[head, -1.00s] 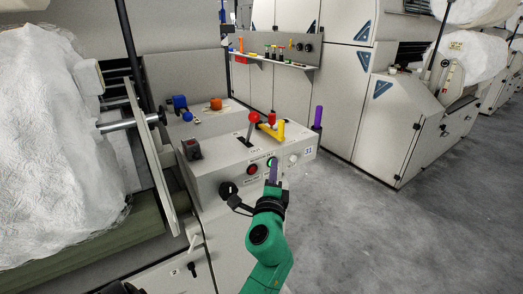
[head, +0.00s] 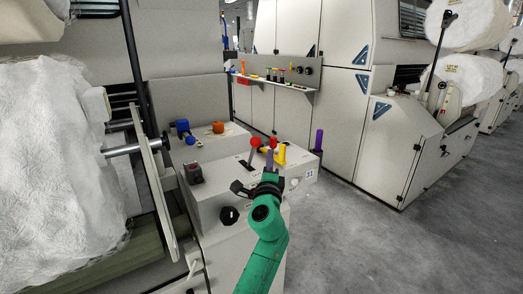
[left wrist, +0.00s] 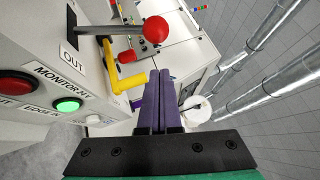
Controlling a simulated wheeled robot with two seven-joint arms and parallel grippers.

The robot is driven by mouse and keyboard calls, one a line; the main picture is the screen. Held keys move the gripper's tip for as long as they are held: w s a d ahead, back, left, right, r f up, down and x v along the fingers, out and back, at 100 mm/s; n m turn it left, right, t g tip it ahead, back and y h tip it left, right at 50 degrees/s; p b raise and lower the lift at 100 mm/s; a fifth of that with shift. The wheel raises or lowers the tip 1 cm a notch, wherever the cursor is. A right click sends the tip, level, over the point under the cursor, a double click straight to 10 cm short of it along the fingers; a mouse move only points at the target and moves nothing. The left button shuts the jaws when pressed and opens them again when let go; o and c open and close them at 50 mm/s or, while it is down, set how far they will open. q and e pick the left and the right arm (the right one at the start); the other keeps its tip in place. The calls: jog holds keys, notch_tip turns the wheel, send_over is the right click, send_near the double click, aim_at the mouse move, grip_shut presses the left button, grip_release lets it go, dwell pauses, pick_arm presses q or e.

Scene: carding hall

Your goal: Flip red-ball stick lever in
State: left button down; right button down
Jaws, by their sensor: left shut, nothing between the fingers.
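The lever with the red ball (head: 255,142) stands tilted up from the top of the grey control box (head: 212,205). My right gripper is not in view.
A yellow handle (left wrist: 122,78) and a red knob (left wrist: 128,56) are close beside the lever. A lit green button (left wrist: 67,105) and a red button (left wrist: 17,85) sit on the box front. A purple handle (head: 318,141) stands to the right. The floor at right is clear.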

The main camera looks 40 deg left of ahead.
aim_at(252, 153)
pick_arm(q)
jog(key=a, duration=0.1)
jog(key=a+r, duration=0.1)
jog(key=a, duration=0.1)
jog(key=shift+w+a+p, duration=0.1)
jog(key=shift+a+p, duration=0.1)
jog(key=shift+p, duration=0.1)
